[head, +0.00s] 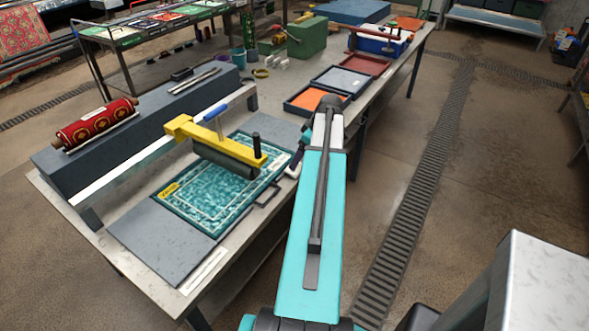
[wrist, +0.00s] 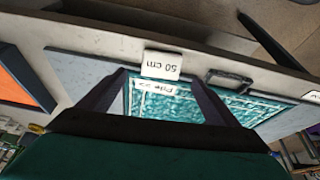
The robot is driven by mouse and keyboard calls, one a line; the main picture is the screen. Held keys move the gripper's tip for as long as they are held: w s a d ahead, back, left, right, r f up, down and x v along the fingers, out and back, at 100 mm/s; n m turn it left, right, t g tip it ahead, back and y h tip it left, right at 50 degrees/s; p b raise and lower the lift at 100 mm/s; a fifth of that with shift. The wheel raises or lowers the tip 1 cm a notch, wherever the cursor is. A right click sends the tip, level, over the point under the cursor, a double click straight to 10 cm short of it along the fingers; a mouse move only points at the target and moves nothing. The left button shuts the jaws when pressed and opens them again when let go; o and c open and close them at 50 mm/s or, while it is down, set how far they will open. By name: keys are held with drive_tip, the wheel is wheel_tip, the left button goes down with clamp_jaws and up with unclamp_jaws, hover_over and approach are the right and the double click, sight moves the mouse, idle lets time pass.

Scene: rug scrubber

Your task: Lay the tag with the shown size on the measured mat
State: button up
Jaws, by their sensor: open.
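The teal patterned mat (head: 205,190) lies in a teal frame on the grey slab, and it also shows in the wrist view (wrist: 175,107). A white tag reading "50 cm" (wrist: 162,65) appears upside down by the slab's edge, between my fingertips in the picture. A white label (wrist: 155,87) with blurred text is just below it on the mat's side. A yellow label (head: 168,190) lies at the mat's left corner. My gripper (wrist: 158,76) is open around the tag's place in the picture; I cannot tell whether either finger touches it. My arm partly hides the gripper in the head view.
A yellow-framed roller (head: 222,150) stands over the mat, near a long metal rail (head: 150,158). A rolled red rug (head: 95,122) rests on a grey block behind. A handle (wrist: 228,80) sticks out from the mat frame. Trays (head: 343,81) stand farther along the table.

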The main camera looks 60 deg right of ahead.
sight(297, 168)
drive_tip(key=shift+w+f, duration=0.25)
drive_tip(key=shift+f, duration=0.35)
drive_tip(key=shift+p+x, duration=1.55)
drive_tip(key=shift+x, duration=1.05)
drive_tip(key=shift+s+a, duration=0.1)
drive_tip(key=shift+s, duration=0.05)
drive_tip(key=c, duration=1.2)
drive_tip(key=shift+r, duration=0.15)
